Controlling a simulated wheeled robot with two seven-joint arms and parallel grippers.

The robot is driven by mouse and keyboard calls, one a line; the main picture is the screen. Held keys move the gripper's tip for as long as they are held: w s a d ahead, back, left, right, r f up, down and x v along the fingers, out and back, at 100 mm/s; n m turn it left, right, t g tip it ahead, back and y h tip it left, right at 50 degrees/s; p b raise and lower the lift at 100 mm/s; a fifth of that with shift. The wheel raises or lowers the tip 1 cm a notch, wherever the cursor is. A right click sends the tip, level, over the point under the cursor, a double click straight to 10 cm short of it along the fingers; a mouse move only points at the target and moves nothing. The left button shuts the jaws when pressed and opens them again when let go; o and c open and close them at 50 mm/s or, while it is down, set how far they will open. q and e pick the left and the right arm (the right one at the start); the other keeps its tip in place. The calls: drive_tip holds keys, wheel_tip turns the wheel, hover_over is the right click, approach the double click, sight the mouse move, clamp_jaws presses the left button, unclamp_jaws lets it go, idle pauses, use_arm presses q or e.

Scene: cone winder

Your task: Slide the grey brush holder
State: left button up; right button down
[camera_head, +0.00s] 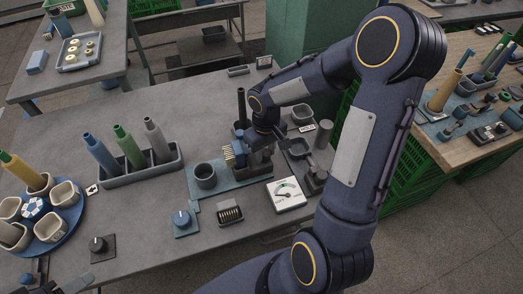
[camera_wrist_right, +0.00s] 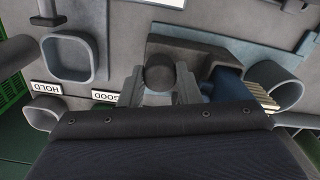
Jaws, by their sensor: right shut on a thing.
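The grey brush holder (camera_wrist_right: 208,50) shows in the right wrist view as a dark grey block with a round knob (camera_wrist_right: 160,72). My right gripper (camera_wrist_right: 159,82) has one finger on each side of the knob and is shut on it. A blue brush with pale bristles (camera_head: 238,154) sits beside the gripper in the head view; its bristles also show in the right wrist view (camera_wrist_right: 262,100). In the head view my right gripper (camera_head: 261,152) hides most of the holder. Part of my left gripper (camera_head: 55,284) shows at the bottom left; its fingertips are unclear.
A dark grey cup (camera_head: 205,176) stands left of the brush on a blue-grey plate. A white dial gauge (camera_head: 286,194) lies in front. A tray with three coloured cones (camera_head: 140,176) stands to the left. Small grey trays and HOLD and GOOD labels (camera_wrist_right: 105,96) are close to my right gripper.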

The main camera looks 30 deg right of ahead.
drive_tip(key=c, duration=1.1)
unclamp_jaws()
drive_tip(key=shift+s+d, duration=0.1)
drive_tip(key=shift+d, duration=0.25)
drive_tip(key=shift+o, duration=0.2)
drive_tip(key=shift+a, duration=0.1)
drive_tip(key=shift+r, duration=0.1)
drive_tip(key=shift+r, duration=0.35)
wheel_tip(320, 180, up, 7)
